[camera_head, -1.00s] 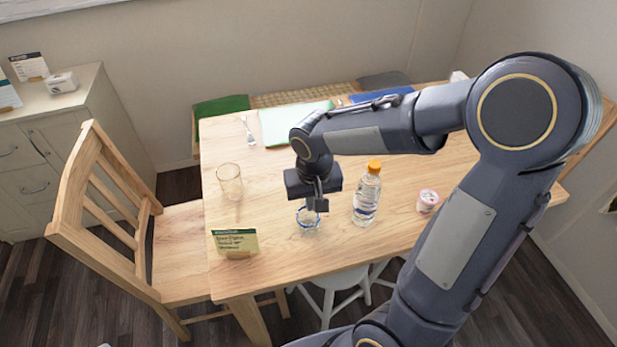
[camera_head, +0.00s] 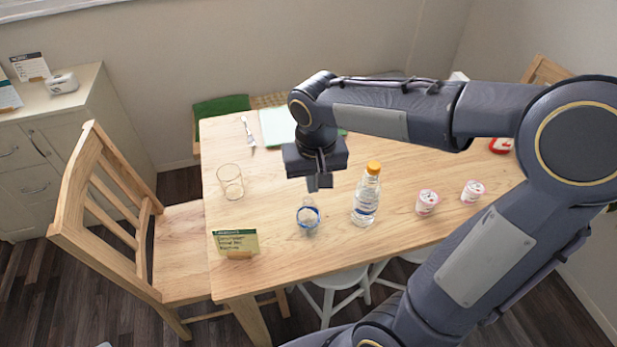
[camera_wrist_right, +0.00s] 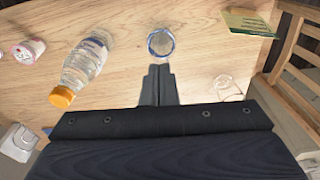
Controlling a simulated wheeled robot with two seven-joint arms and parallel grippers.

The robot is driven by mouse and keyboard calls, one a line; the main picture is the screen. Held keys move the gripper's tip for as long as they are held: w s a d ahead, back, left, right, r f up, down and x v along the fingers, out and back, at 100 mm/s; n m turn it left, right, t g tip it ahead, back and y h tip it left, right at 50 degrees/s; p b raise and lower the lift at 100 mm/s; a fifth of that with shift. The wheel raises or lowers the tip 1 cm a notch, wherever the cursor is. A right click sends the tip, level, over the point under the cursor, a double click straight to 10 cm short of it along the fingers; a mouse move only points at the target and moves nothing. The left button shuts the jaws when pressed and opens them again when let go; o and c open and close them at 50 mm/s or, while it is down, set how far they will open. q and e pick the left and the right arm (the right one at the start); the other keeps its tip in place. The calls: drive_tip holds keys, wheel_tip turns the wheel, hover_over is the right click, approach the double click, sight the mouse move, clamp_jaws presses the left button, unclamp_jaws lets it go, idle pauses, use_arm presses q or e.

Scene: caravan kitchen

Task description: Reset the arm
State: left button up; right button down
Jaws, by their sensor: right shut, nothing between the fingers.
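My right gripper (camera_head: 320,182) is over the wooden table (camera_head: 280,262), pointing down, shut and empty. In the right wrist view its closed fingers (camera_wrist_right: 158,85) point toward a small clear glass with a blue rim (camera_wrist_right: 161,42), apart from it. In the head view this blue-rimmed glass (camera_head: 308,217) stands just in front of and below the fingers. A water bottle with an orange cap (camera_head: 366,196) stands upright to the right of the gripper. My left gripper is not in view.
A clear glass (camera_head: 230,182) and a small sign (camera_head: 236,242) stand on the left of the table. Two small pink-and-white cups (camera_head: 427,202) (camera_head: 472,191) stand right of the bottle. A fork (camera_head: 249,132) lies at the back left. A wooden chair (camera_head: 100,220) stands at the left.

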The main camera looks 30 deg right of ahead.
idle(0.4)
drive_tip(key=s+a+n+t+y, duration=0.1)
drive_tip(key=s+a+t+y, duration=0.2)
drive_tip(key=s, duration=1.1)
drive_tip(key=shift+a+r+n+t+y, duration=0.15)
drive_tip(key=shift+r+n+t+y, duration=0.25)
drive_tip(key=shift+t+y, duration=0.25)
drive_tip(key=shift+w+a, duration=0.1)
